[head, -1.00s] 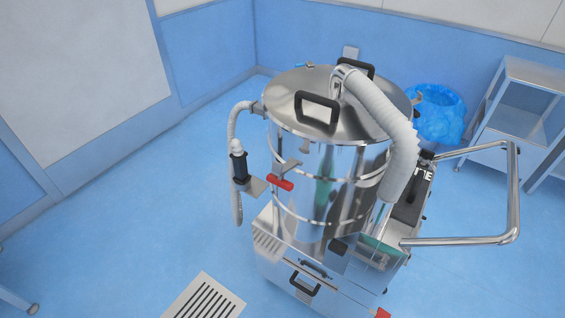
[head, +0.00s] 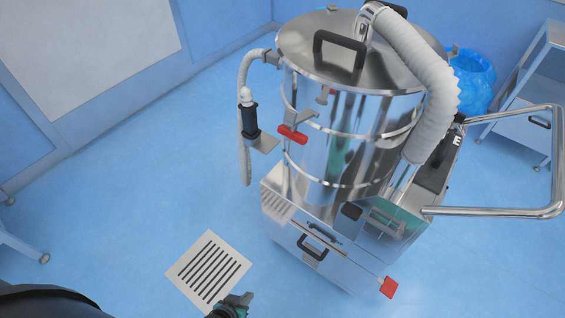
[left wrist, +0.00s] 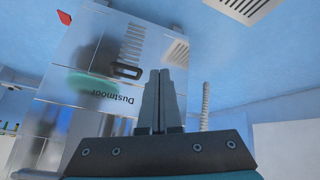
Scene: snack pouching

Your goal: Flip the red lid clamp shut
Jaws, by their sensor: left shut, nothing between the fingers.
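The red lid clamp (head: 293,134) has a red handle on a metal arm at the front left of the steel drum (head: 330,150). Its handle juts out from the drum wall below the round lid (head: 375,60), which has black handles. Whether it is latched cannot be told. My left gripper (head: 240,300) is at the bottom edge of the head view, well below the clamp and apart from it. In the left wrist view its fingers (left wrist: 165,73) are shut together with nothing between them. My right gripper is not in view.
A ribbed grey hose (head: 420,75) runs from the lid down the right side. A thin hose with a black grip (head: 250,120) hangs left of the drum. A metal push handle (head: 490,211) juts right. A floor grate (head: 208,270) lies front left.

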